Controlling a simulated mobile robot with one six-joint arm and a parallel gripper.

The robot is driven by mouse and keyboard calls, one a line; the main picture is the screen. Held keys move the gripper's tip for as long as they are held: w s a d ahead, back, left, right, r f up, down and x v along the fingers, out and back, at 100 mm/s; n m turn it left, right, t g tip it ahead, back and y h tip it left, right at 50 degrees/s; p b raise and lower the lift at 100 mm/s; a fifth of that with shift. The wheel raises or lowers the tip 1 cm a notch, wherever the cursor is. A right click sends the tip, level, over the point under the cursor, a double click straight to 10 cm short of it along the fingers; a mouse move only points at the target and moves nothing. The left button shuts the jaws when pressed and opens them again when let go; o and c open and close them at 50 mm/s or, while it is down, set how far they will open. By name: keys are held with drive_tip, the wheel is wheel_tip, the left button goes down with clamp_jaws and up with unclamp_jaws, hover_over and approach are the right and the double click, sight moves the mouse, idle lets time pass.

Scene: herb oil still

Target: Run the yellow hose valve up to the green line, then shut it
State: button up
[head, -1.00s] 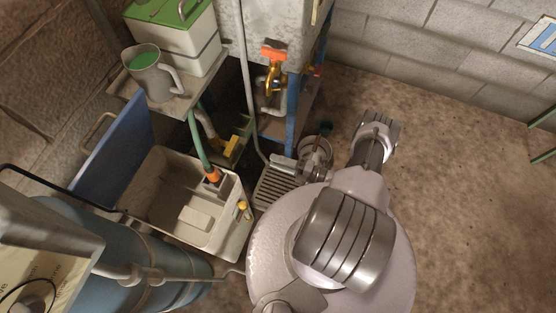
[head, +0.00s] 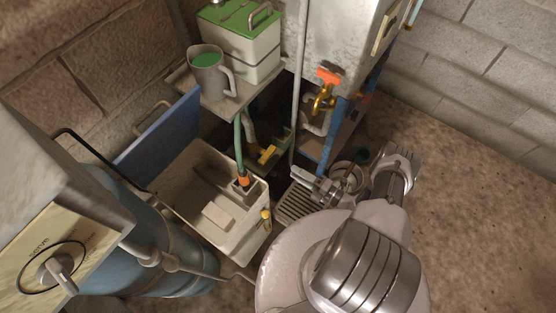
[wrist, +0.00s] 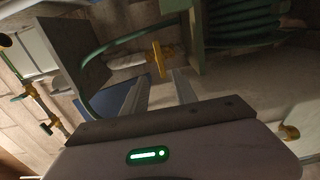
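A yellow valve handle (head: 268,154), likely the hose valve, sits low under the shelf at the end of a pale hose. In the wrist view a yellow handle (wrist: 159,60) shows beyond my fingertips, beside a pale hose end. My gripper (wrist: 160,80) has its two fingers apart with nothing between them, short of that handle. In the head view my gripper (head: 310,180) is at the grated tray, below and right of the valve. I cannot make out a green line in any view.
A pale bin (head: 233,243) with a green hose (head: 239,150) in it stands left of my arm. A brass tap (head: 322,98) with an orange handle is above. A jug (head: 205,77) stands on the shelf. A dial panel (head: 48,265) is at lower left. Floor at right is clear.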

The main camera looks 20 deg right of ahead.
sight(270, 156)
drive_tip(key=b+x, duration=0.1)
drive_tip(key=x, duration=1)
drive_tip(key=shift+w+a+b, duration=0.1)
drive_tip(key=shift+w+b, duration=0.1)
drive_tip(key=shift+b, duration=0.2)
clamp_jaws()
